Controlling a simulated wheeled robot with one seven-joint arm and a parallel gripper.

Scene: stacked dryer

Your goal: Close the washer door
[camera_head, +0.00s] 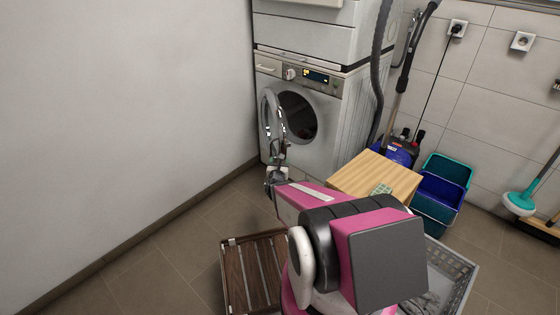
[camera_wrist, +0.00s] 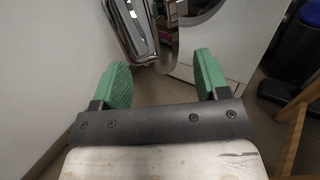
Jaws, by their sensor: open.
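The white washer (camera_head: 314,140) stands against the left wall under a stacked dryer. Its round door (camera_head: 270,118) is swung open toward the left, showing edge-on, and the dark drum opening (camera_head: 298,117) is exposed. In the wrist view the shiny door rim (camera_wrist: 134,30) is just beyond the fingers, nearer the left one, and the washer front (camera_wrist: 215,45) is behind it. My gripper (camera_wrist: 157,80) is open with two green-padded fingers and nothing between them. In the head view my gripper (camera_head: 273,177) is just below the door; whether it touches the door I cannot tell.
A wooden slatted rack (camera_head: 236,275) lies on the floor at the front. A small wooden table (camera_head: 375,172) stands right of the washer. Teal and blue buckets (camera_head: 440,190), a vacuum (camera_head: 400,153) and a grey basket (camera_head: 455,270) are at right. The floor at left is clear.

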